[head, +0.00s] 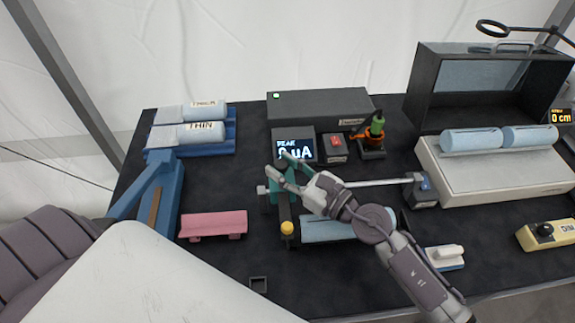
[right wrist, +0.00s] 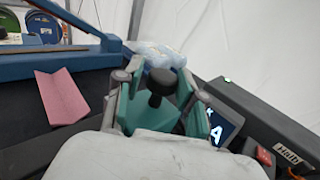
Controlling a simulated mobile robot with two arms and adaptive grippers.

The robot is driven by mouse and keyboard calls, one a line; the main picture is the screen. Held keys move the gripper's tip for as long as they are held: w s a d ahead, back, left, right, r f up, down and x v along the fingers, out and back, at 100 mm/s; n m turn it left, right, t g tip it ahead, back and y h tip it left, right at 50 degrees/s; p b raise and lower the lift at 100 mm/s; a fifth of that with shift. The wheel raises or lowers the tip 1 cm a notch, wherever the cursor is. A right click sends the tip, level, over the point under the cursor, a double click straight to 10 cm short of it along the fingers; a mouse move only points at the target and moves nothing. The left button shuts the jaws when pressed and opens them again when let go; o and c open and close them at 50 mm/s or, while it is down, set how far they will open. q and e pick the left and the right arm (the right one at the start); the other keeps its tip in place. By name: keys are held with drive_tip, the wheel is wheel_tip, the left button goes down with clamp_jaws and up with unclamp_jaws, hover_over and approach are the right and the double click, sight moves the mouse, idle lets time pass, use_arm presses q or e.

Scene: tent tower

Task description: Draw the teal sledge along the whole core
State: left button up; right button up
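The teal sledge (head: 278,198) sits near the left end of a thin metal rail (head: 375,183). Its dark arm reaches forward to a yellow tip (head: 287,228). A pale blue core (head: 325,229) lies in front of the rail, to the right of the yellow tip, partly hidden by my right arm. My right gripper (head: 278,165) is at the sledge's top. In the right wrist view the sledge (right wrist: 153,118) and its black knob (right wrist: 157,86) lie between the spread fingers (right wrist: 160,86), with gaps beside the knob. My left gripper is out of view.
A meter (head: 294,147) reading in µA and a red-switch box (head: 335,147) stand behind the rail. A grey end block (head: 422,190) closes the rail's right end. A pink trough (head: 213,225) lies left; a bench with blue cylinders (head: 472,140) stands right.

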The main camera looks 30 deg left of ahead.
drive_tip(key=shift+o, duration=1.1)
drive_tip(key=shift+a, duration=0.2)
drive_tip(key=shift+d, duration=0.1)
drive_tip(key=shift+d, duration=0.15)
drive_tip(key=d, duration=0.3)
drive_tip(key=s+d, duration=0.1)
drive_tip(key=d, duration=0.3)
drive_tip(key=s+d, duration=0.1)
drive_tip(key=d, duration=0.3)
drive_tip(key=shift+s+d, duration=0.2)
drive_tip(key=shift+s, duration=0.05)
